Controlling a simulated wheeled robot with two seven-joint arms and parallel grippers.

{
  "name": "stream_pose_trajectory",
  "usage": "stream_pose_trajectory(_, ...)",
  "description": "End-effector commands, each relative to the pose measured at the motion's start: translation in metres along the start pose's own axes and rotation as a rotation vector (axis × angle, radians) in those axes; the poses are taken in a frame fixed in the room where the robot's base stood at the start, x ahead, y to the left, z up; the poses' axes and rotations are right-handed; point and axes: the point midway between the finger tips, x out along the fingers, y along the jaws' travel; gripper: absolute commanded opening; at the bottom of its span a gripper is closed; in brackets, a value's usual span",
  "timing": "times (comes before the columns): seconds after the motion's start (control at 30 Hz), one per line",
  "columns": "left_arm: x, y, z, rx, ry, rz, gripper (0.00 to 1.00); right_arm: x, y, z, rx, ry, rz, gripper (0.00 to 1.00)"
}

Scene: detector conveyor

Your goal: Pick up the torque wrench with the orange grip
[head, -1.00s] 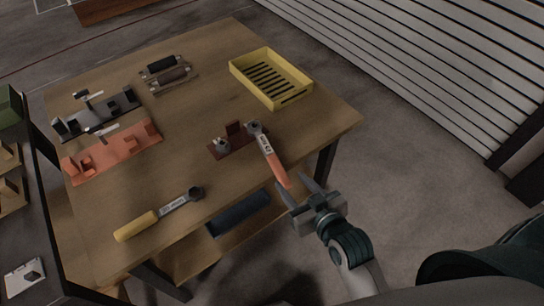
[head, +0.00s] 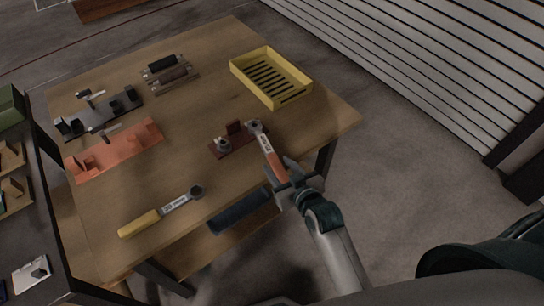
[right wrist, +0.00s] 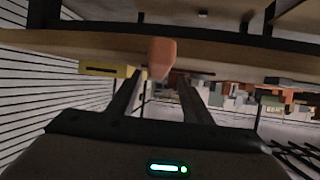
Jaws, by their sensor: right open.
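The torque wrench with the orange grip (head: 269,147) lies on the wooden table near its front right edge, its head on a dark red holder (head: 228,148). Its grip points toward my right gripper (head: 283,172). In the right wrist view the orange grip end (right wrist: 162,55) shows between and just beyond the fingertips of the open right gripper (right wrist: 160,80). I cannot tell whether a finger touches it. A second torque wrench with a yellow grip (head: 140,223) lies on the table at the front left. My left gripper is not in view.
A yellow slotted tray (head: 242,72) stands at the back right of the table (head: 200,110). An orange fixture (head: 112,152) and a black fixture (head: 102,116) lie at the left. Dark cylinders on a rack (head: 166,68) stand at the back. The table's middle is clear.

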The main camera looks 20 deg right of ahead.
Motion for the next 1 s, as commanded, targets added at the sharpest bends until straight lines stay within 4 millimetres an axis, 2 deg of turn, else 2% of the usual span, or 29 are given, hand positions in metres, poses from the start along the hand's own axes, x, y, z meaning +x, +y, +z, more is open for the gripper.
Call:
stream_pose_trajectory(0.17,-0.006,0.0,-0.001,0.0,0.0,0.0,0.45,0.008,0.002,-0.002,0.0,0.0,0.0,0.45)
stream_pose_trajectory(0.6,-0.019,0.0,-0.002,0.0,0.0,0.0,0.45,0.05,0.006,0.0,0.0,0.0,0.001,0.45)
stream_pose_trajectory(1.0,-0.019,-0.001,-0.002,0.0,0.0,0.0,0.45,0.051,0.005,0.001,0.0,0.0,0.0,0.45)
